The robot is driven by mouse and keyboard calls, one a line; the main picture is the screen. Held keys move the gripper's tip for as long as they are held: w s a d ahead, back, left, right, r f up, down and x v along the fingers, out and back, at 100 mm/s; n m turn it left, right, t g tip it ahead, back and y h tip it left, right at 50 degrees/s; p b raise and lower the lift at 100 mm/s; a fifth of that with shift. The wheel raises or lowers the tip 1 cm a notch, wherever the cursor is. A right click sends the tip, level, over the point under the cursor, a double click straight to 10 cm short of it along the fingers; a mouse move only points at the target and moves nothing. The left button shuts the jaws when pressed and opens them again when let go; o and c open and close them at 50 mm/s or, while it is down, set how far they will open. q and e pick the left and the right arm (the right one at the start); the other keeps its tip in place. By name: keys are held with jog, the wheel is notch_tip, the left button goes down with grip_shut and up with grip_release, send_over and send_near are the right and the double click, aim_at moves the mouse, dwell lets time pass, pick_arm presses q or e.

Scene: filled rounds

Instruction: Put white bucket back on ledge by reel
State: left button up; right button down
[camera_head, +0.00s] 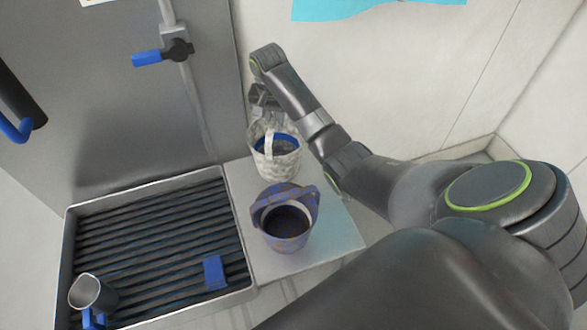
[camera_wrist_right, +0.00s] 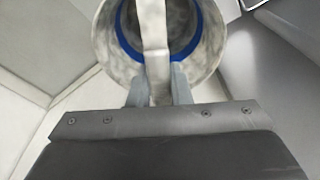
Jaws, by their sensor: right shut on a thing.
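The white bucket (camera_head: 288,165) is mottled white with a blue band inside its mouth. It is upright at the back of the pale grey ledge (camera_head: 335,238); I cannot tell whether its base touches. My right gripper (camera_head: 265,112) is above it, shut on its handle. In the right wrist view the bucket (camera_wrist_right: 213,45) hangs by its pale handle (camera_wrist_right: 154,40), which runs between the fingers (camera_wrist_right: 160,90). No reel can be clearly made out. My left gripper is not in view.
A purple-blue bucket (camera_head: 290,241) stands on the ledge in front of the white one. To the left, a ribbed tray (camera_head: 65,235) holds a grey jug (camera_head: 87,290) and a blue block (camera_head: 214,272). A pipe with a blue-levered valve (camera_head: 148,58) runs up the wall.

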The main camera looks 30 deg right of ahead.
jog(key=d+r+n, duration=0.3)
jog(key=d+n, duration=0.3)
send_near(294, 129)
notch_tip(294, 129, down, 2)
jog(key=s, duration=0.1)
jog(key=shift+y, duration=0.4)
jog(key=shift+s+a+f, duration=0.1)
jog(key=shift+a+f, duration=0.1)
jog(key=shift+f, duration=1.05)
jog(key=shift+a+f, duration=0.2)
jog(key=shift+f, duration=1.05)
jog(key=c, duration=1.3)
grip_release()
jog(key=shift+f, duration=0.1)
jog(key=shift+c, duration=0.2)
notch_tip(294, 129, up, 12)
jog(key=s, duration=0.1)
jog(key=shift+s+a+b, duration=0.2)
jog(key=shift+s+b, duration=0.2)
